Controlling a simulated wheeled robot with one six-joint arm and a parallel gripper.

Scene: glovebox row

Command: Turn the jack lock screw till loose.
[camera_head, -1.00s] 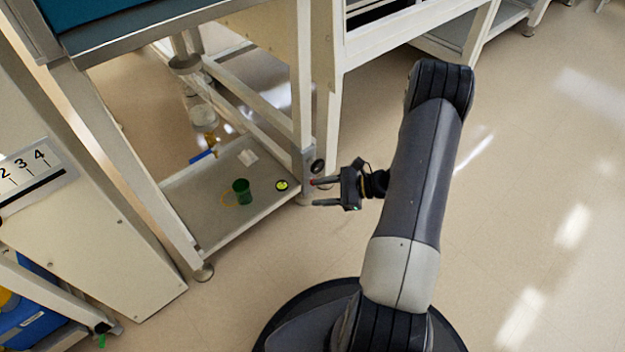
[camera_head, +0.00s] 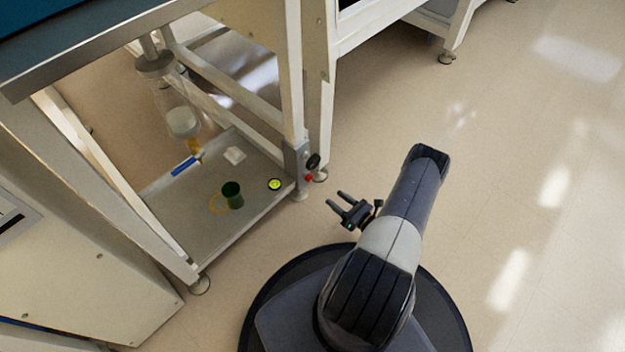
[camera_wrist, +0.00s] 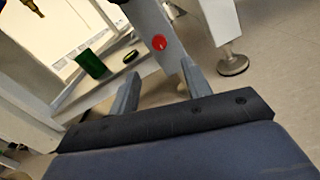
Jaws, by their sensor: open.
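A small red knob (camera_head: 309,178), which looks like the jack lock screw, sits low on the grey jack bracket (camera_head: 296,160) at the bench's front leg. A black round knob (camera_head: 313,161) is just above it. In the wrist view the red knob (camera_wrist: 158,42) shows as a red disc facing me, beyond and between my fingertips. My gripper (camera_head: 335,198) is open and empty, apart from the red knob, to its lower right in the head view. In the wrist view both fingers of my gripper (camera_wrist: 160,68) point toward the bench leg. Nothing is between them.
The low shelf (camera_head: 225,240) holds a green cup (camera_head: 232,195), a yellow-green round item (camera_head: 275,184), a white block (camera_head: 234,155) and a blue item (camera_head: 183,166). A levelling foot (camera_wrist: 232,64) stands right of the knob. Open floor lies to the right.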

